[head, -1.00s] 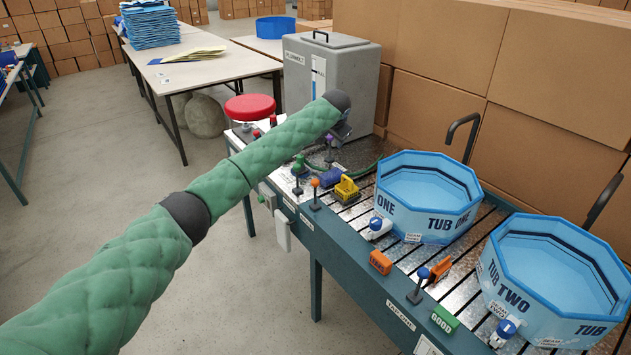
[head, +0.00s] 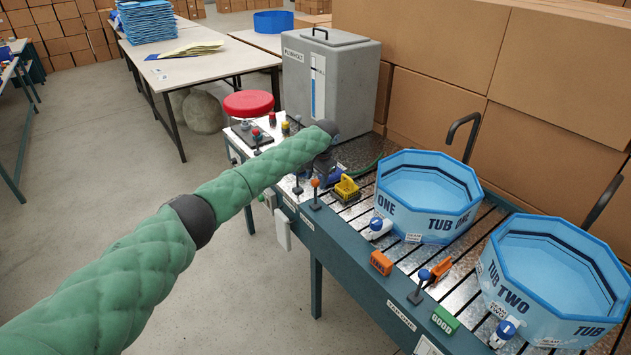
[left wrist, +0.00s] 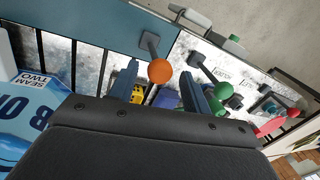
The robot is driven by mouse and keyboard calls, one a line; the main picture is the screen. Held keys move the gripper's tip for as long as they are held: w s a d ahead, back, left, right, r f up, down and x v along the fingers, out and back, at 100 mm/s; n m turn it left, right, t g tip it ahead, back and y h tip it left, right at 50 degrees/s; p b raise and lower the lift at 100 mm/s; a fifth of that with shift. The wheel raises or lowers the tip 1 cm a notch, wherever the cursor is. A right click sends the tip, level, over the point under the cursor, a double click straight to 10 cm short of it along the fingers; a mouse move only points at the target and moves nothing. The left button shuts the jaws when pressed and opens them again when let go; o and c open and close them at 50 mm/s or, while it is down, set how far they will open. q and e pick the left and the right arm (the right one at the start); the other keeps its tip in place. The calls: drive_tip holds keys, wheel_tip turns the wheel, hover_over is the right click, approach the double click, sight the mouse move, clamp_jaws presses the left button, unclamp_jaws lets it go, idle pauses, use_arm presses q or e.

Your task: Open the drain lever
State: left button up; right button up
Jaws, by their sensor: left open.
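My left gripper (head: 323,165) hangs over the back part of the bench, partly hidden by my wrist. In the left wrist view its two fingers (left wrist: 160,88) are apart with nothing held. An orange-knobbed lever (head: 314,183) stands at the bench's front edge; its knob (left wrist: 160,71) appears between the fingers in the left wrist view, with no clear contact. A green-knobbed lever (left wrist: 224,90) stands to its right there; in the head view its knob is hidden by my arm. Which lever is the drain one I cannot read. My right gripper is out of view.
Tub one (head: 428,197) and tub two (head: 552,278) stand to the right on the slatted bench. A yellow block (head: 346,189) sits close by my gripper. A grey tank (head: 330,80) stands behind.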

sight(315, 192)
use_arm(q)
drive_tip(key=shift+w+a+f+p, duration=0.15)
drive_tip(key=shift+f+p, duration=0.15)
drive_tip(key=shift+f, duration=1.1)
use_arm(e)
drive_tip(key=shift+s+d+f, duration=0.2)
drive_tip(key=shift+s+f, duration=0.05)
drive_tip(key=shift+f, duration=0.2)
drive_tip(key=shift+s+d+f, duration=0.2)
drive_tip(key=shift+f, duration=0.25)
use_arm(q)
clamp_jaws()
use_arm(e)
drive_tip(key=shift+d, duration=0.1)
